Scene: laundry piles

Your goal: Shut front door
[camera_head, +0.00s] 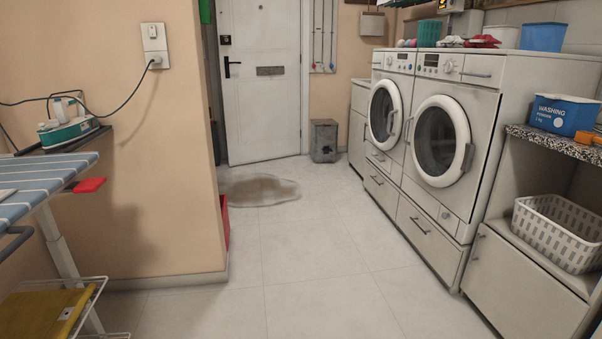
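The white front door (264,110) stands at the far end of the room, beyond the end of the beige wall. It has a dark lever handle (232,66) and a lock on its left side, and a mail slot (270,71) in the middle. Its bottom edge slants, with the left end lower in the picture, and a dark strip shows along its left side. It looks slightly ajar, swung into the room, with its free edge on the left. Neither of my grippers is in view.
A puddle-like brown patch (260,190) lies on the floor before the door. Washing machines (440,135) line the right. The beige wall (170,200) and an ironing board (40,190) stand left. A grey bin (323,141) stands right of the door. The middle floor is clear.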

